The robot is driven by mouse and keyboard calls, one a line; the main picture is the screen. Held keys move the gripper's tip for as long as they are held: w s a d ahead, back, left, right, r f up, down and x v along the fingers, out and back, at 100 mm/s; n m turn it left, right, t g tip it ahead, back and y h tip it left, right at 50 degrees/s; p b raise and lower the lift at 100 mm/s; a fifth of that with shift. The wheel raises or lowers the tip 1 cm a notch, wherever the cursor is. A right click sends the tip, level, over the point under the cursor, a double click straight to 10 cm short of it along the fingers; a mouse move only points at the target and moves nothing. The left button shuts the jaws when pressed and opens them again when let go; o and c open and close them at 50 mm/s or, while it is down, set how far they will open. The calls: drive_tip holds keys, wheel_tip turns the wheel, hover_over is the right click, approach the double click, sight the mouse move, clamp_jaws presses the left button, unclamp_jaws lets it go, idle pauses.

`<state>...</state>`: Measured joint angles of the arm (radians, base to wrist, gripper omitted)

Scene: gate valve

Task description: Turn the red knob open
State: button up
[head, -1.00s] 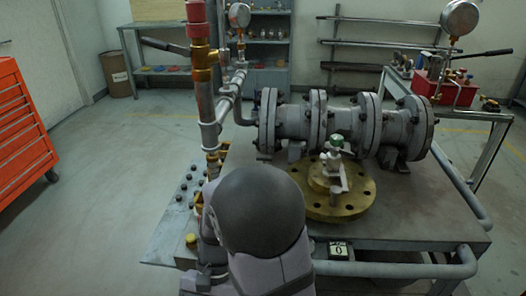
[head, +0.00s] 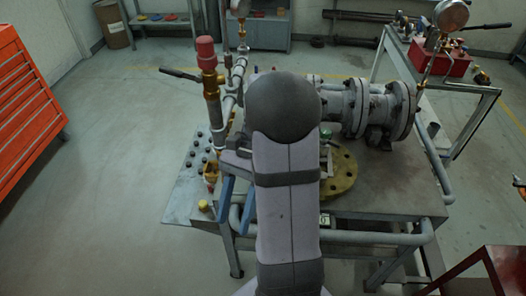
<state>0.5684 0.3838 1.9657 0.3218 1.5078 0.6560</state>
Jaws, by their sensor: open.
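A red cap (head: 205,52) tops the upright pipe left of centre, with a dark lever beside it. A smaller red part (head: 211,187) shows low on the same pipework, by a brass fitting. I cannot tell which of these is the red knob, or whether a knob is hidden behind my arm. My gripper (head: 234,222) appears as two blue fingers set apart, just left of my forearm. It is open, with nothing seen between the fingers, and is in front of and right of the small red part in the picture.
The grey bench (head: 375,212) carries flanged grey pipework (head: 355,105) and a brass flange (head: 342,175), partly hidden by my arm. An orange tool cabinet (head: 28,105) stands left. A red unit (head: 442,58) sits on the right bench. The floor at left is clear.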

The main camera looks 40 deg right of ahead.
drive_tip(key=w+d+m+t+h+p, duration=0.1)
drive_tip(key=w+d+t+p, duration=0.1)
drive_tip(key=w+d, duration=0.4)
drive_tip(key=w+d+r+m+t+h+p, duration=0.1)
drive_tip(key=w+d+p, duration=0.4)
drive_tip(key=d, duration=1)
drive_tip(key=shift+w+d+r+t+h, duration=0.25)
drive_tip(key=shift+w+t+h, duration=0.3)
drive_tip(key=shift+t, duration=0.15)
drive_tip(key=shift+f, duration=0.1)
drive_tip(key=shift+p+x, duration=1.3)
drive_tip(key=shift+x, duration=2.25)
drive_tip(key=shift+a, duration=0.1)
drive_tip(key=c, duration=1.1)
